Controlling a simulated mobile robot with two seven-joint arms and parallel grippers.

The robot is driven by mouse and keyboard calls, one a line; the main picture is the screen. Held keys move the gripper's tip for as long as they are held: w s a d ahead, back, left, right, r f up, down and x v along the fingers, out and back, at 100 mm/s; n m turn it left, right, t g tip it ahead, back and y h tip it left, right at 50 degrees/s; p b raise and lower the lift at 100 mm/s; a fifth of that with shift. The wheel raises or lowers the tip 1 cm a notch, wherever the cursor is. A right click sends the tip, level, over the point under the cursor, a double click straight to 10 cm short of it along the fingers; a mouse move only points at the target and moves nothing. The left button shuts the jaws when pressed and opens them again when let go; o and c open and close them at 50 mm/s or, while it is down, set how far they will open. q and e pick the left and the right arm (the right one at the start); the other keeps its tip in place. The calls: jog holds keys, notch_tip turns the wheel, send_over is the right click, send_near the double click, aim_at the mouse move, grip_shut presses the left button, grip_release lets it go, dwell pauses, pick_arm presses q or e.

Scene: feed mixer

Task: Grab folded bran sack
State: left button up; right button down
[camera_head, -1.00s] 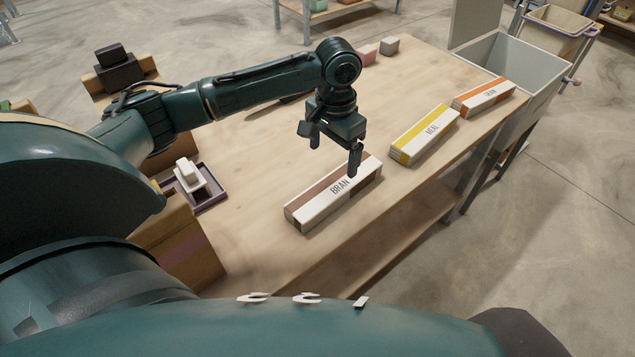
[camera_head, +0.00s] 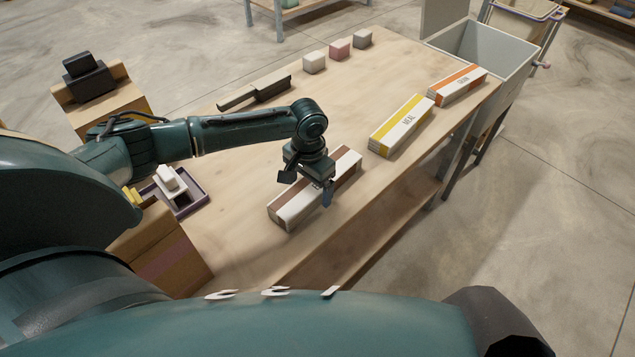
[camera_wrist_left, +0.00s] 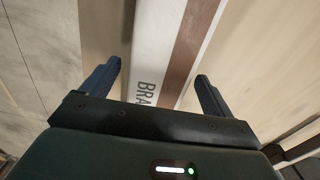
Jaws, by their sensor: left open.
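The folded bran sack (camera_head: 294,207) is a long, flat white bundle with a brown stripe, lying near the front edge of the wooden table. My left gripper (camera_head: 307,188) is open directly over it and hides its middle and most of its label in the head view. In the left wrist view the bran sack (camera_wrist_left: 156,60) runs between the two open fingers of the left gripper (camera_wrist_left: 160,85), with "BRA" legible. The fingers are on either side of it; I cannot tell whether they touch it. My right gripper is not in view.
A yellow-striped meal sack (camera_head: 401,125) and an orange-striped sack (camera_head: 457,85) lie farther right on the table (camera_head: 240,240). A dark brush-like tool (camera_head: 255,92) and several small blocks (camera_head: 340,49) lie behind. A purple tray (camera_head: 190,202) is at left. A grey bin (camera_head: 490,50) stands beyond the right end.

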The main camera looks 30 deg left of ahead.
pick_arm(q)
jog(key=shift+f, duration=0.7)
jog(key=shift+c, duration=0.5)
jog(key=shift+r, duration=0.1)
jog(key=c, duration=1)
